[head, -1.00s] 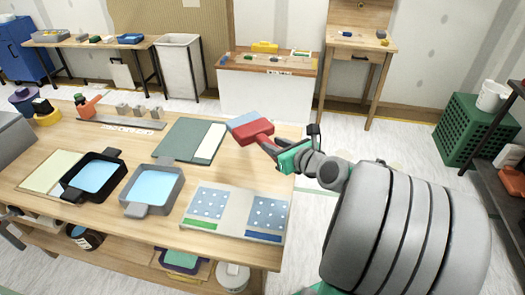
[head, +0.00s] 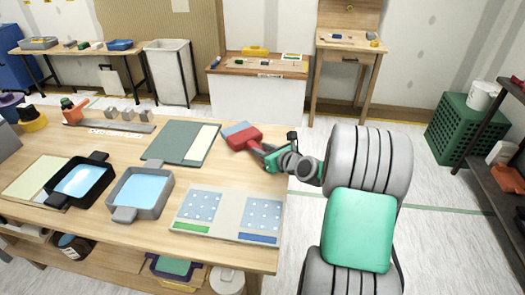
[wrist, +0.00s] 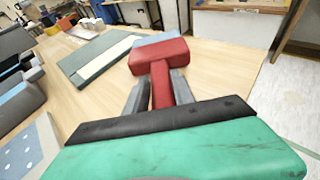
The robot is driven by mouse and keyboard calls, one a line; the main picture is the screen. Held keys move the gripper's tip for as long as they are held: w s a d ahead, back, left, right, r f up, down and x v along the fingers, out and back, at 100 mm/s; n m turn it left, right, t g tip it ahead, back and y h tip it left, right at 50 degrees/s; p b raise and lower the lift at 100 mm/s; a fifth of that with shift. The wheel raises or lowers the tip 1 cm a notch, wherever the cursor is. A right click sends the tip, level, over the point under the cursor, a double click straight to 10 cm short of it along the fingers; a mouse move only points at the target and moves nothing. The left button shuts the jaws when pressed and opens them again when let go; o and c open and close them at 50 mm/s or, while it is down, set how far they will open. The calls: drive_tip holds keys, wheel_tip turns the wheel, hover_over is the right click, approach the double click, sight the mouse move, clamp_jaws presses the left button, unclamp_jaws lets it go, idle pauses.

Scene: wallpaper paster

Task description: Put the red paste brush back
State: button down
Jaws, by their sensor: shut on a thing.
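The red paste brush (head: 244,139) has a red head with a pale blue-grey bristle edge on its far side. My gripper (head: 264,153) is shut on its red handle. The brush is just right of the dark green board with a white strip (head: 172,146), near the table's right side. In the wrist view, the brush (wrist: 160,54) points away from me, with a grey finger of my gripper (wrist: 157,92) on each side of the handle. I cannot tell whether the head touches the table or hovers just above it.
A grey plate with two dotted pads (head: 230,212), marked green and blue, lies at the table's front right. A black tray (head: 82,181) and a grey tray (head: 141,187) hold light blue liquid. Small grey blocks (head: 127,114) stand at the back left.

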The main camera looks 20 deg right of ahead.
drive_tip(key=shift+f, duration=0.1)
drive_tip(key=c, duration=1.1)
unclamp_jaws()
drive_tip(key=shift+o, duration=0.2)
drive_tip(key=p+v, duration=0.1)
drive_tip(key=v, duration=1.1)
